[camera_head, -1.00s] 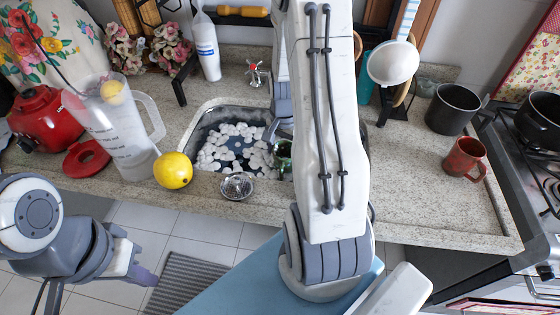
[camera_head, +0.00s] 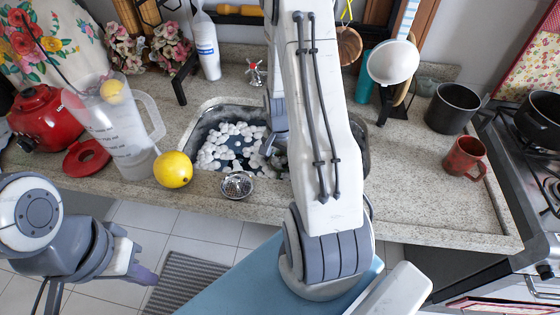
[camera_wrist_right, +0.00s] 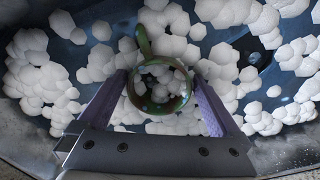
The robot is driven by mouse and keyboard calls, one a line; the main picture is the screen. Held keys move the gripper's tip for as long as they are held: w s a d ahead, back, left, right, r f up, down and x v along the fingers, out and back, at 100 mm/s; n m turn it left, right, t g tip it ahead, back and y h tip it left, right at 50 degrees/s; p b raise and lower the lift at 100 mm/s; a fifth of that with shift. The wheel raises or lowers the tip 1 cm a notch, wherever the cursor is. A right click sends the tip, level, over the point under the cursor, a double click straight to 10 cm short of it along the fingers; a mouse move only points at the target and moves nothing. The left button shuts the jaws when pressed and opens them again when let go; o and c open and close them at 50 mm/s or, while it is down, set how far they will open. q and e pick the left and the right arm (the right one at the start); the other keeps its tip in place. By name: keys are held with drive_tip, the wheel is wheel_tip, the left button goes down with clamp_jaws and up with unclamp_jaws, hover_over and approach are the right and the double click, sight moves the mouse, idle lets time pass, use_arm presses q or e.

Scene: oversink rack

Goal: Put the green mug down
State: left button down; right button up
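The green mug (camera_wrist_right: 140,101) is in the right wrist view, seen from above with its handle toward the top of the picture. White foam pieces show inside it and all around it. My right gripper (camera_wrist_right: 160,85) has one finger on each side of the mug, very close to its rim; I cannot tell if they touch it. In the head view my right gripper (camera_head: 272,140) reaches down into the sink (camera_head: 205,112), and my arm hides the mug. My left gripper (camera_head: 145,276) is low at the left, away from the counter; its finger opening is not clear.
A metal strainer (camera_head: 237,185), a lemon (camera_head: 173,169) and a clear jug (camera_head: 125,135) stand left on the counter (camera_head: 430,205). A red mug (camera_head: 464,158) and a black pot (camera_head: 452,108) are at the right. The counter right of the sink has free room.

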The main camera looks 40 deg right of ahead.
wheel_tip(320, 180, up, 12)
drive_tip(key=a+r+n, duration=0.1)
drive_tip(key=a+n, duration=0.2)
drive_tip(key=a, duration=0.3)
drive_tip(key=a+r+n, duration=0.2)
drive_tip(key=a+n, duration=0.1)
drive_tip(key=a, duration=0.2)
drive_tip(key=s+a+r+n, duration=0.1)
drive_tip(key=a+r+n, duration=0.1)
drive_tip(key=a, duration=0.4)
drive_tip(key=shift+s+a+r+n, duration=0.1)
drive_tip(key=shift+a+r+n, duration=0.2)
drive_tip(key=shift+n, duration=0.3)
drive_tip(key=s+a+r+n+y, duration=0.1)
drive_tip(key=s+a+r+n, duration=0.2)
drive_tip(key=s+a+n, duration=0.9)
drive_tip(key=s+a, duration=0.1)
drive_tip(key=s, duration=0.1)
drive_tip(key=shift+s+n, duration=0.3)
drive_tip(key=shift+r, duration=0.15)
drive_tip(key=shift+c, duration=0.3)
